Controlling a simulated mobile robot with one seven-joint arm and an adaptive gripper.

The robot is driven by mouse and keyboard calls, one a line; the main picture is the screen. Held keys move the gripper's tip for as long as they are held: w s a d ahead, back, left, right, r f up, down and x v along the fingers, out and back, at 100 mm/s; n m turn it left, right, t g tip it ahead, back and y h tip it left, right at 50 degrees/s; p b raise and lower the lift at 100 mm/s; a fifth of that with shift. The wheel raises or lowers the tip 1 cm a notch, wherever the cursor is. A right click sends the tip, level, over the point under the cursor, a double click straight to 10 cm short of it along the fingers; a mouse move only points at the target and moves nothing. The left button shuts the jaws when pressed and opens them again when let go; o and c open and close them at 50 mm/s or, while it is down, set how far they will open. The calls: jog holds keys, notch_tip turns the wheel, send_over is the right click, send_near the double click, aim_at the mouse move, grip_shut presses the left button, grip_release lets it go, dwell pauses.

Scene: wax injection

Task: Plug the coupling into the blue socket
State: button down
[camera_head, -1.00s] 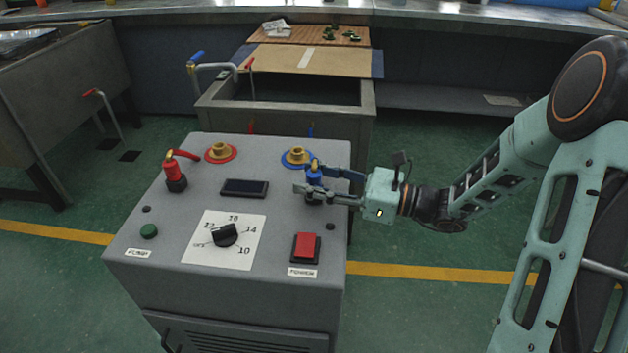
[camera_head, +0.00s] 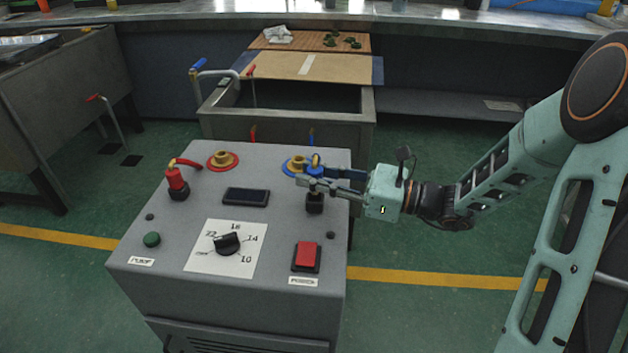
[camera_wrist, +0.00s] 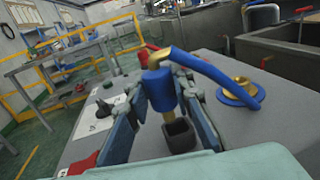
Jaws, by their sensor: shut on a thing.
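My gripper (camera_head: 312,180) is shut on the blue coupling (camera_head: 316,170). In the wrist view the coupling (camera_wrist: 158,90) sits between the two fingers, with a brass elbow and blue hose at its top and a brass tip pointing down. It is roughly upright, just above a black square holder (camera_head: 314,207), whose open top shows in the wrist view (camera_wrist: 180,136). The blue socket (camera_head: 290,165), a brass fitting on a blue ring, is just behind and left of the coupling, partly hidden by it.
The grey machine top carries a red socket (camera_head: 222,160), a red coupling (camera_head: 178,183) in its holder, a display (camera_head: 246,196), a dial (camera_head: 228,243), a green button (camera_head: 151,240) and a red switch (camera_head: 306,256). A metal tank (camera_head: 365,120) stands behind.

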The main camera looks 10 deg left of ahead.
jog(key=s+d+r+p, duration=0.3)
jog(key=s+r+p, duration=0.2)
jog(key=s+r, duration=0.55)
jog(key=w+d+f+m+t+h, duration=0.1)
jog(key=w+d+f+m+t, duration=0.1)
jog(key=w+d+f, duration=0.4)
jog(key=w+d+f+m+t+h, duration=0.2)
jog(key=w+d+f+t, duration=0.3)
jog(key=d, duration=0.9)
jog(key=shift+w+f+m+t, duration=0.3)
jog(key=shift+w+f+m, duration=0.35)
jog(key=shift+w, duration=0.55)
